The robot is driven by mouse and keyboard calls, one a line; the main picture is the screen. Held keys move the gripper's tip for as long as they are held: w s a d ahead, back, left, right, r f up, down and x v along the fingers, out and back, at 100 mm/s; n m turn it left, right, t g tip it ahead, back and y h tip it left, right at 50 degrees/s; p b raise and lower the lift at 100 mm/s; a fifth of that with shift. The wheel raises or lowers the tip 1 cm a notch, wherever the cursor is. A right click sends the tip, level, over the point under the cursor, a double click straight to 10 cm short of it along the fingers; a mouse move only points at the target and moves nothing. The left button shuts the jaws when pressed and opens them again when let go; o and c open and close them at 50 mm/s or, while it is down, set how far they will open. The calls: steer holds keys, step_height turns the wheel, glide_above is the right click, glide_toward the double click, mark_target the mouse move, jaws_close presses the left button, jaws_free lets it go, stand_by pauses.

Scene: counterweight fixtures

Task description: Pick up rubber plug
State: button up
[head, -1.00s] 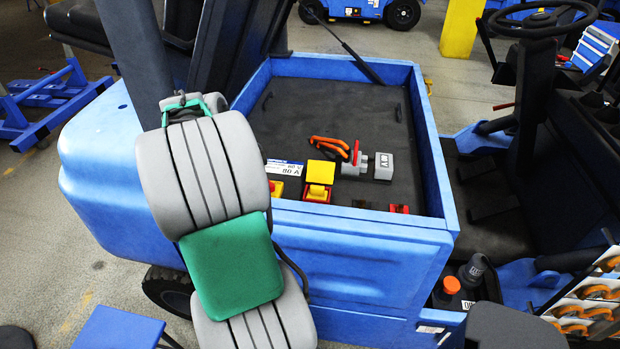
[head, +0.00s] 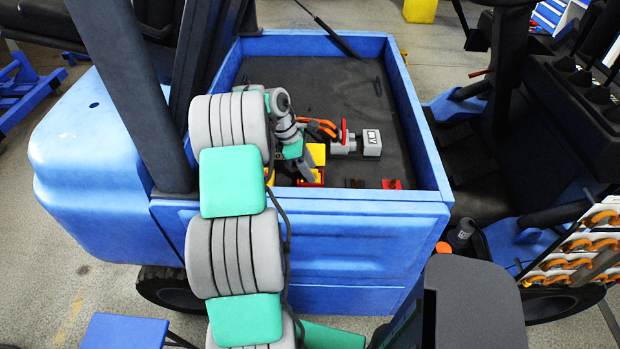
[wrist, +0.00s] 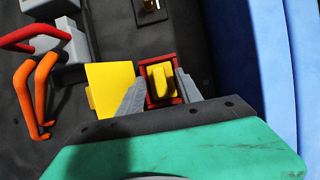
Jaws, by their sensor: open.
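My gripper (wrist: 161,80) is open, with its two grey fingers on either side of a red-framed yellow block (wrist: 158,86) in the wrist view. Nothing is seen held; whether the fingers touch the block is unclear. A yellow flat lid (wrist: 108,84) lies beside the left finger. In the head view my gripper (head: 305,168) is low in the blue truck bed, partly covering the yellow and red pieces. I cannot tell for sure which piece is the rubber plug.
Orange handles (wrist: 40,92) and a grey fitting with a red handle (wrist: 62,40) lie left of the gripper. A grey block (head: 371,143) and a small red piece (head: 391,184) lie on the bed. Blue bed walls (head: 420,125) surround it.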

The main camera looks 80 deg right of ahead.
jaws_close()
stand_by(0.4)
step_height(320, 180, up, 8)
steer(key=p, duration=0.9)
steer(key=shift+w+r, duration=0.1)
steer(key=shift+r, duration=0.1)
step_height(320, 180, up, 10)
steer(key=shift+f+b, duration=0.2)
steer(key=shift+b, duration=0.2)
